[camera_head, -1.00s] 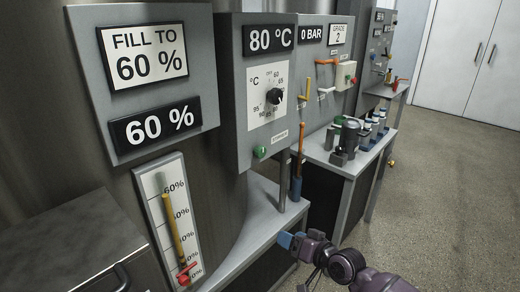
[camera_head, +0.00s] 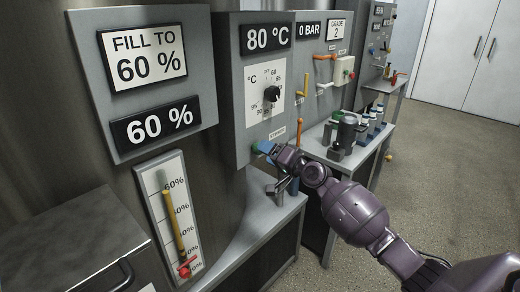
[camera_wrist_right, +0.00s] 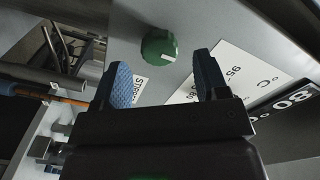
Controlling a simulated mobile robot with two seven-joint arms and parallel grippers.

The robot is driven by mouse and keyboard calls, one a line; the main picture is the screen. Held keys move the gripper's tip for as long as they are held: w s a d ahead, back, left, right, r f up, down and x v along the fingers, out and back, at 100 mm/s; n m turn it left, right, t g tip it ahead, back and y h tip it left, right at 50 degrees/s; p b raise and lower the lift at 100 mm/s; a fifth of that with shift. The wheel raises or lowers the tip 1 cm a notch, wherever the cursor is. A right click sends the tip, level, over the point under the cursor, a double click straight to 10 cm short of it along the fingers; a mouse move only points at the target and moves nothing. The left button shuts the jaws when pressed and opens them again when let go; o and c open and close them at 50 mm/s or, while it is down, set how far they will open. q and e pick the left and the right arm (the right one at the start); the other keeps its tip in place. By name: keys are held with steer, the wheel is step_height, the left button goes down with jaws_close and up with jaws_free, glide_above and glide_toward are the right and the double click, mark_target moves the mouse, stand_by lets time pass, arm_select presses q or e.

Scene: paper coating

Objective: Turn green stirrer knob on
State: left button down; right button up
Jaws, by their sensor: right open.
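The green stirrer knob (camera_wrist_right: 158,46) shows in the right wrist view, round with a white mark on its face. It sits on the grey panel beside a white label (camera_wrist_right: 138,86) reading as stirrer. My right gripper (camera_wrist_right: 162,78) is open, its two blue fingers apart. In that picture the knob lies between and just beyond the fingertips, and I see no contact. In the head view my right gripper (camera_head: 265,148) is at the panel's lower edge and mostly covers the knob. My left gripper is not in view.
Above the knob is a black temperature dial (camera_head: 272,94) under an 80 °C display (camera_head: 266,38). An orange-handled lever (camera_head: 299,132) stands just right of my gripper. A grey bench (camera_head: 235,235) lies below. Open floor (camera_head: 450,190) is at the right.

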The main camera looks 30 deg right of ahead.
steer(key=shift+x, duration=2)
steer(key=c, duration=0.9)
